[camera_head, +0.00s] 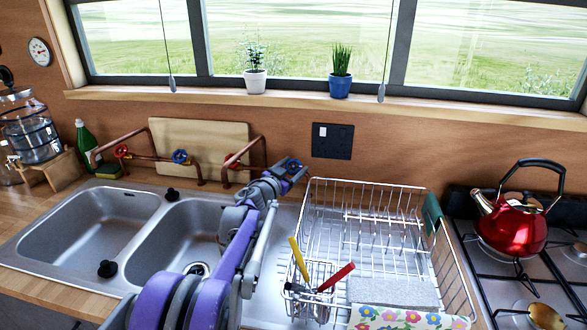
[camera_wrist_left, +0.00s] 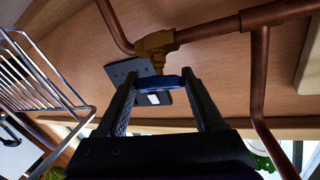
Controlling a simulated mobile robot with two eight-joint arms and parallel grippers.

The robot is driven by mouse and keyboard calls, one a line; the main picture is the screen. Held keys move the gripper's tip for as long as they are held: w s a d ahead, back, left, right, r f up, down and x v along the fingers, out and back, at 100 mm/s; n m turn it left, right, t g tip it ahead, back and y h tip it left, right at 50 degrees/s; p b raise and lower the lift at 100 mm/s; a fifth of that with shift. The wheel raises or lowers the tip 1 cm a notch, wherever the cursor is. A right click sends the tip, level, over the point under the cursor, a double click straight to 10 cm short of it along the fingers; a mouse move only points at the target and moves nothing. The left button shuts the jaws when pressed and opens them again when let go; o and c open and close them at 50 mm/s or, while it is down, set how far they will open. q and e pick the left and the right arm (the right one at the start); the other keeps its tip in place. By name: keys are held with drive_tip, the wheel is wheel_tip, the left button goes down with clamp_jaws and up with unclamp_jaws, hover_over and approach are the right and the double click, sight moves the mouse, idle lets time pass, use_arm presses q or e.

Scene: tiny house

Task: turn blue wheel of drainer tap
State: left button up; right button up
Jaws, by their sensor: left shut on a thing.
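The blue wheel (camera_wrist_left: 158,84) of the drainer tap sits on a brass valve (camera_wrist_left: 156,44) on copper pipe. In the left wrist view it lies between the fingertips of my left gripper (camera_wrist_left: 160,90), which is shut on its rim. In the head view my left arm reaches up over the sink, and the left gripper (camera_head: 289,171) is at the right end of the copper tap by the wall. The blue wheel there is mostly hidden by the gripper. The tap's red wheel (camera_head: 233,162) is to the left. My right gripper is not in view.
A second tap with a red wheel (camera_head: 121,151) and a blue wheel (camera_head: 181,156) stands further left, before a cutting board (camera_head: 200,132). A wire dish rack (camera_head: 375,187) is close on the right. A black socket (camera_head: 332,141) is on the wall behind.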

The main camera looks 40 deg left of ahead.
use_arm(q)
drive_tip(key=shift+m+h, duration=0.4)
drive_tip(key=shift+m, duration=0.2)
drive_tip(key=o, duration=1.4)
drive_tip(key=shift+c, duration=0.2)
drive_tip(key=s+d, duration=0.1)
drive_tip(key=s, duration=0.9)
drive_tip(key=shift+s+d+r, duration=0.15)
drive_tip(key=shift+s+r, duration=0.15)
drive_tip(key=shift+s, duration=0.1)
